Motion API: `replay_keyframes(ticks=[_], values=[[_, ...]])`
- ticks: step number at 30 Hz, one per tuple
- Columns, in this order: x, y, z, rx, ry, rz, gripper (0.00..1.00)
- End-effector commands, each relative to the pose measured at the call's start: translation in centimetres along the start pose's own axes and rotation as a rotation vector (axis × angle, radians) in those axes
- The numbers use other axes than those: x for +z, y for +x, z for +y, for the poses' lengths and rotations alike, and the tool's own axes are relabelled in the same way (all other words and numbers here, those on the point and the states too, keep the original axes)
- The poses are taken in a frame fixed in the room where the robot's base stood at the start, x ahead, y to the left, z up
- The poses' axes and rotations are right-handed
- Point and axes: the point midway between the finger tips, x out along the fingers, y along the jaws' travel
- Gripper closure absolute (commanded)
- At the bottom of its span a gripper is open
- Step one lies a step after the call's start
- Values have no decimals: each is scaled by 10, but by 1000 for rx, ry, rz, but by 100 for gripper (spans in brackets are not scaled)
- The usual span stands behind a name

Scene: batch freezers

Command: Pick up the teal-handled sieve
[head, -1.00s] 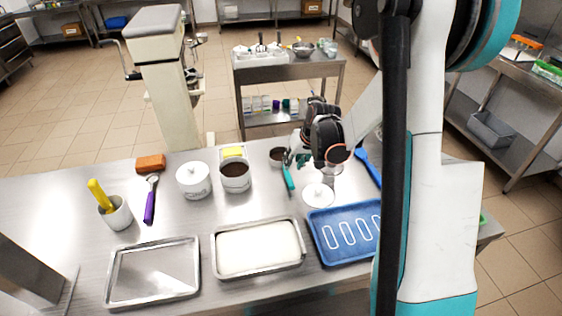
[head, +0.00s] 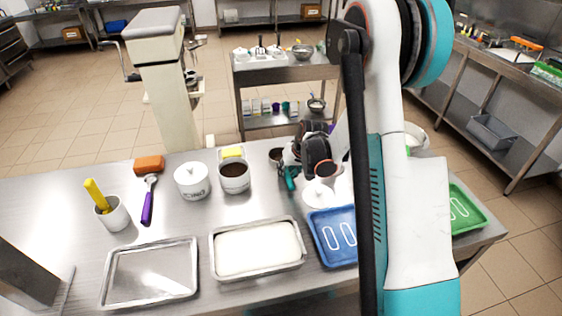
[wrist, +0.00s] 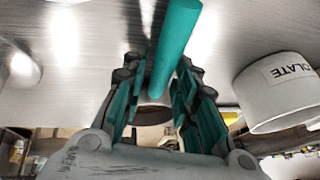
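The teal-handled sieve (head: 291,184) lies on the steel table right of centre, partly hidden by my gripper in the head view. Its teal handle (wrist: 178,40) shows clearly in the wrist view, running between my fingers. My gripper (wrist: 158,85) is open, with one finger on each side of the handle and gaps visible between them. In the head view my gripper (head: 292,168) is low over the table at the handle. The sieve's mesh end cannot be made out.
A brown-filled white cup (head: 235,184) and a lidded white pot (head: 192,182) stand left of my gripper. A small dark-filled cup (head: 276,155) is close behind it. A white lidded dish (head: 318,195) and blue tray (head: 327,253) are close at right and front.

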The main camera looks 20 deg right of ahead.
Motion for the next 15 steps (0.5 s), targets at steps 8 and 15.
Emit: replay_keyframes(ticks=[8, 15], values=[[0, 0, 0, 0, 0, 0, 100], [-1, -2, 0, 0, 0, 0, 100]])
